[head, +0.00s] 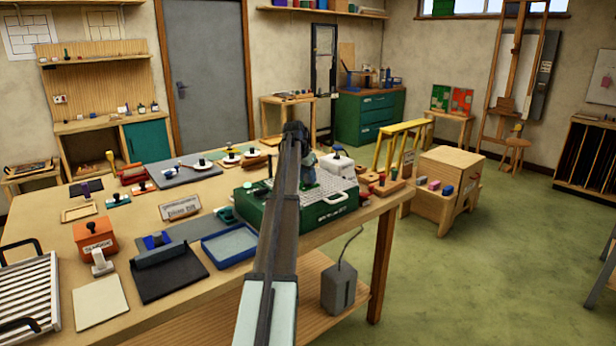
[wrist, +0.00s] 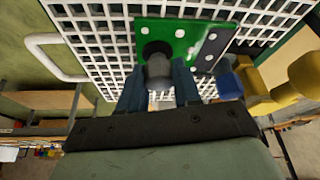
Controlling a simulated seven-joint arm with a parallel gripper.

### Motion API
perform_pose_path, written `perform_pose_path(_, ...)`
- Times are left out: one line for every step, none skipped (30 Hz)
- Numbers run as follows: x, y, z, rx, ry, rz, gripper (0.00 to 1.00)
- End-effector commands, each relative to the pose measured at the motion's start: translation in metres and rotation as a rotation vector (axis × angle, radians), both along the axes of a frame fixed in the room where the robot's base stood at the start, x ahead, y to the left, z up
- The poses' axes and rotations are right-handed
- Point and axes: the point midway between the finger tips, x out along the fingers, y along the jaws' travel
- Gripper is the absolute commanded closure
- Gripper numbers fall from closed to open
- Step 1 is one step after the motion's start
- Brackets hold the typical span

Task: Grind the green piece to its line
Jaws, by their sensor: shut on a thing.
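The green piece (wrist: 182,38) is a flat green plate with white dots, lying over the white grid of the grinder in the wrist view. A grey knob (wrist: 159,72) with a dark round foot stands on it. My gripper (wrist: 159,88) is shut on this knob, a blue finger on each side. In the head view my gripper (head: 308,165) is over the grid of the green grinder (head: 320,213), largely behind my arm. A little of the green piece shows below it. I cannot make out its line or whether it touches the grinding head.
A dark plate with white dots (wrist: 213,47) lies right beside the green piece. Blue and yellow parts (wrist: 290,90) stand close at the right in the wrist view. A white container (head: 338,166) is behind the grinder; a blue tray (head: 230,245) lies left of it.

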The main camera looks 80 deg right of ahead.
Motion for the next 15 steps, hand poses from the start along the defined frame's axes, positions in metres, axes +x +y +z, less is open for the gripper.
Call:
perform_pose_path(0.0, 0.0, 0.0, -0.001, 0.001, 0.0, 0.94)
perform_pose_path(0.0, -0.001, 0.0, -0.001, 0.001, 0.0, 0.94)
perform_pose_path(-0.001, -0.001, 0.0, -0.001, 0.001, 0.0, 0.94)
perform_pose_path(-0.001, -0.001, 0.0, 0.0, 0.0, 0.0, 0.94)
perform_pose_path(-0.002, -0.002, 0.0, -0.001, 0.001, 0.0, 0.94)
perform_pose_path(-0.002, -0.003, 0.0, -0.001, 0.001, 0.0, 0.94)
perform_pose_path(-0.003, -0.004, 0.0, -0.001, 0.001, 0.0, 0.94)
perform_pose_path(-0.003, -0.004, 0.0, -0.001, 0.001, 0.0, 0.94)
perform_pose_path(-0.004, -0.006, 0.0, -0.001, 0.001, 0.0, 0.94)
perform_pose_path(-0.005, -0.006, 0.0, -0.001, 0.001, 0.0, 0.94)
perform_pose_path(-0.006, -0.007, 0.0, -0.001, 0.001, 0.0, 0.94)
perform_pose_path(-0.007, -0.009, 0.0, -0.001, 0.001, 0.0, 0.94)
perform_pose_path(-0.007, -0.009, 0.0, -0.001, 0.001, 0.0, 0.94)
perform_pose_path(-0.008, -0.01, 0.0, -0.001, 0.001, 0.0, 0.94)
perform_pose_path(-0.009, -0.011, 0.0, -0.001, 0.001, 0.0, 0.94)
